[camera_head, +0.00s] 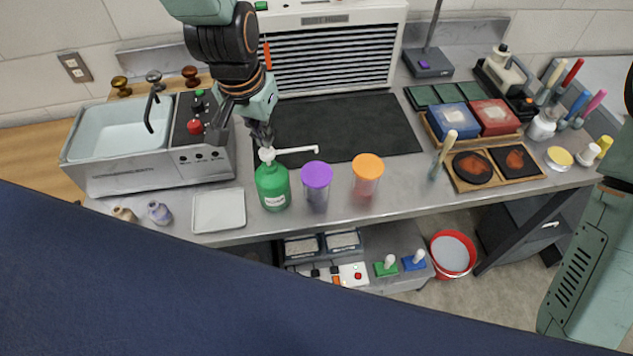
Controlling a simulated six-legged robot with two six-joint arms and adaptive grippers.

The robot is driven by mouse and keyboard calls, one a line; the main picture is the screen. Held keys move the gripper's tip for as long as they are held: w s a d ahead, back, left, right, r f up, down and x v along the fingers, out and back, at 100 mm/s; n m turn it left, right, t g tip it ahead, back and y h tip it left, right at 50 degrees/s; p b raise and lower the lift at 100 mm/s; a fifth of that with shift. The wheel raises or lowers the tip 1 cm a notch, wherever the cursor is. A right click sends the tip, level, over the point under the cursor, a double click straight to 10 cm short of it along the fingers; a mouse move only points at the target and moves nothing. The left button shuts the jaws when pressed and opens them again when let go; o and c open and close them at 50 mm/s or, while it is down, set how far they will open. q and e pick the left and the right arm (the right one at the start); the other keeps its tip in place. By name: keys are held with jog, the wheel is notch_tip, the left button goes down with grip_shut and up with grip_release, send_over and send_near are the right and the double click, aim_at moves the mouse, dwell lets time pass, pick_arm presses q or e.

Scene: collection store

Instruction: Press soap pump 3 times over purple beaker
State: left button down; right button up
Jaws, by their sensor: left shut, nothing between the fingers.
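The green soap pump bottle (272,187) stands upright on the grey counter. Its white spout (297,150) points right and ends above the purple-topped beaker (317,181). My left gripper (264,140) comes down from above. It is shut and empty, with its fingertips just above or on the pump head; I cannot tell whether they touch. An orange-topped beaker (367,176) stands right of the purple one. Part of my right arm shows at the right edge, but its gripper is out of view.
A small white tray (218,210) lies left of the bottle, beside two thread spools (159,212). A sink unit (120,150) stands at the left. A dark mat (370,130) lies behind. A wooden tray (490,170) with inks and a brush (445,145) lies right.

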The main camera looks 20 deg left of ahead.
aim_at(266, 151)
pick_arm(q)
jog(key=shift+f, duration=0.1)
jog(key=shift+s+f+b, duration=0.1)
jog(key=shift+f+b, duration=0.95)
jog(key=shift+f, duration=0.4)
jog(key=shift+r, duration=0.1)
jog(key=shift+r+p, duration=1.45)
jog(key=shift+r, duration=0.05)
notch_tip(266, 151, up, 2)
jog(key=shift+r+p, duration=0.1)
jog(key=shift+p, duration=1.05)
jog(key=shift+r, duration=1.9)
jog(key=shift+f, duration=0.1)
